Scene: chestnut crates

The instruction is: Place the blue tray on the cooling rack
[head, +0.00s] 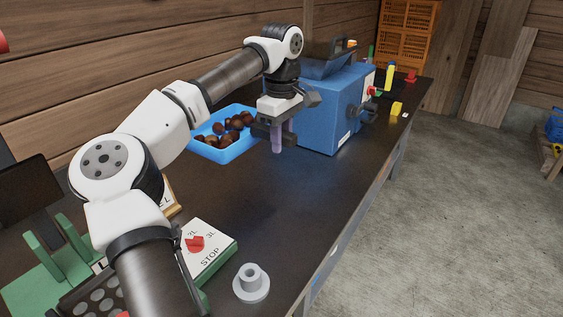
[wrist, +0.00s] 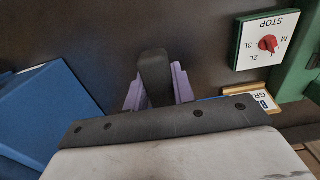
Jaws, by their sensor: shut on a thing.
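The blue tray (head: 234,150) holds several brown chestnuts and sits on the dark bench, in front of the plank wall and left of the blue machine. My gripper (head: 277,140) points down at the tray's near right side, its purple fingers low over the bench. In the wrist view my gripper (wrist: 157,88) has its purple fingers on both sides of a dark block, which seems to be the tray's handle. Only a sliver of blue, likely the rim, shows there; my gripper's body hides the rest. I cannot make out a cooling rack.
The blue machine (head: 338,115) stands close right of my gripper. A STOP dial plate (head: 207,250) and a grey flanged piece (head: 251,283) are at the near end. The middle of the bench is clear. A yellow block (head: 396,108) lies farther back.

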